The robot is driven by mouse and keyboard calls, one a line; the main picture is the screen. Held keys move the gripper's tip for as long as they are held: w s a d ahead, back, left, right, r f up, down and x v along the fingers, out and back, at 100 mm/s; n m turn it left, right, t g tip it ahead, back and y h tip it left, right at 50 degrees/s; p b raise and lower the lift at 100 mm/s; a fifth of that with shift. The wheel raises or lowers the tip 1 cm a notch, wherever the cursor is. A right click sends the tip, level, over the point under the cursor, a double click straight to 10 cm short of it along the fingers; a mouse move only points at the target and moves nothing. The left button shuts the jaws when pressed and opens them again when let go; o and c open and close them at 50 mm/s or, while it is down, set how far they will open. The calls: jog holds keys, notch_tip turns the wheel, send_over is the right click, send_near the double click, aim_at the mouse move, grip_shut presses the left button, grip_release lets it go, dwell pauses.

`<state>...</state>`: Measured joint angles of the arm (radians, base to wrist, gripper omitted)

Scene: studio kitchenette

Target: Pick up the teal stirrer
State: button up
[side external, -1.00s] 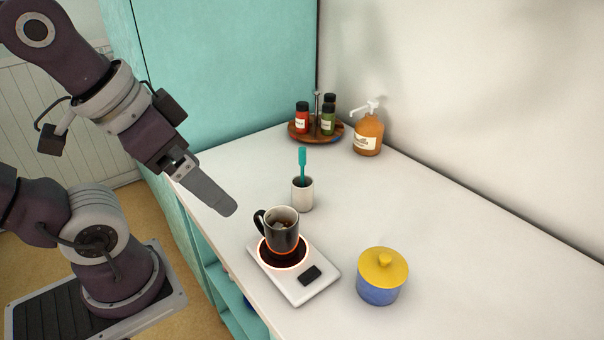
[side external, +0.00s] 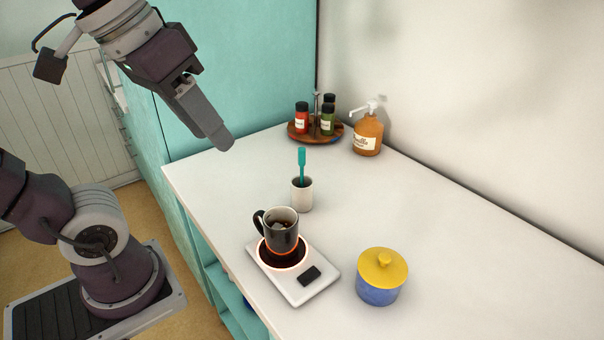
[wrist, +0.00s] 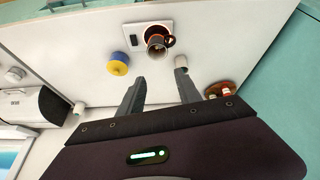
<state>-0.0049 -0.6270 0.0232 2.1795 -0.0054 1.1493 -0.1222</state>
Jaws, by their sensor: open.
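The teal stirrer (side external: 302,161) stands upright in a small white cup (side external: 302,196) on the counter, its lower end hidden inside the cup. My gripper (side external: 226,144) is in the air to the left of the stirrer and a little higher in the side view, apart from it. In the wrist view my gripper (wrist: 161,82) has its two fingers spread with nothing between them. The white cup (wrist: 181,63) shows there just beyond the right fingertip; I cannot make out the stirrer clearly in that view.
A black mug (side external: 283,238) with dark contents stands on a white warmer (side external: 297,291) with a glowing ring, in front of the cup. A blue jar (side external: 380,290) with a yellow lid is to the right. A wooden tray (side external: 340,137) of bottles and an amber pump bottle (side external: 367,135) stand behind.

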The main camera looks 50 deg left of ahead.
jog(key=w+a+r+n+g, duration=0.1)
jog(key=w+a+n, duration=0.1)
jog(key=w+n, duration=0.3)
jog(key=w+a+r+n+g, duration=0.2)
jog(key=w, duration=0.4)
jog(key=n+g, duration=0.2)
jog(key=n, duration=0.6)
send_over(302, 166)
notch_tip(302, 166, down, 5)
jog(key=shift+m, duration=0.3)
jog(key=f, duration=1.9)
jog(key=shift+w+a, duration=0.25)
jog(key=shift+a, duration=0.1)
grip_shut()
